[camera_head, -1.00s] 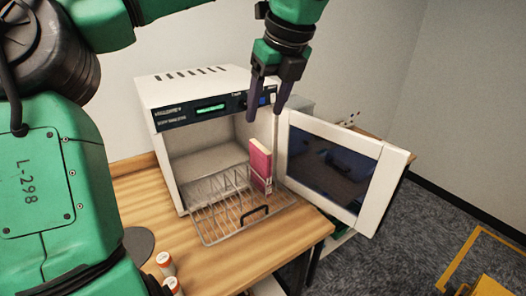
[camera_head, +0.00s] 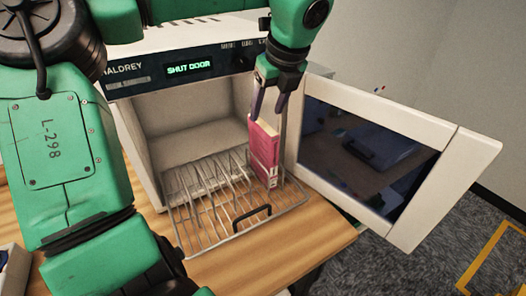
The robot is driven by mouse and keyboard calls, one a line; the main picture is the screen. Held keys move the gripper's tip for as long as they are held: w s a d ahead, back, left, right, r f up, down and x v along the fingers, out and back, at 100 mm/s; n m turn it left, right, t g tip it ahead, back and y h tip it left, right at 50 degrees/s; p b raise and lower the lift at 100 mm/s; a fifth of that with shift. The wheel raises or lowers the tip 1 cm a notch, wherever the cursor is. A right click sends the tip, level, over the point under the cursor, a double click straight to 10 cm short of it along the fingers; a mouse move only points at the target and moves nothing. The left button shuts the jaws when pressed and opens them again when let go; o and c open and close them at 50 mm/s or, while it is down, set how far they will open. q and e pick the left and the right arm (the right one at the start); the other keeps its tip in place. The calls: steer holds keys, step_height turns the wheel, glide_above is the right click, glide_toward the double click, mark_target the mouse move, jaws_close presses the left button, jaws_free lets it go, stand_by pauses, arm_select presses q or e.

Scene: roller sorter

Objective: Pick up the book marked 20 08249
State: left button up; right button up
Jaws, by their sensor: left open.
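A pink book (camera_head: 264,150) stands upright at the right end of a wire rack (camera_head: 236,214). A label shows low on its spine, but I cannot read the number. My left gripper (camera_head: 268,114) is open, pointing down, with its fingers at the top of the book, one on either side. I cannot tell whether the fingers touch it. My right gripper is not in view.
The rack sits at the mouth of a white box-shaped machine (camera_head: 138,147) whose display reads "SHUT DOOR". Its windowed door (camera_head: 450,190) stands open to the right, close to the book. The wooden table (camera_head: 318,222) is bare in front of the rack.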

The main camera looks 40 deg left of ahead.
mark_target(263, 124)
arm_select(q)
steer(key=p+x, duration=0.2)
steer(key=x, duration=0.4)
steer(key=shift+a, duration=0.1)
steer(key=shift+w+a+f, duration=0.1)
steer(key=shift+f, duration=0.15)
steer(key=shift+f+b, duration=0.1)
steer(key=shift+b, duration=0.3)
steer(key=shift+f+b, duration=0.1)
steer(key=shift+b, duration=0.2)
jaws_close()
stand_by(1.4)
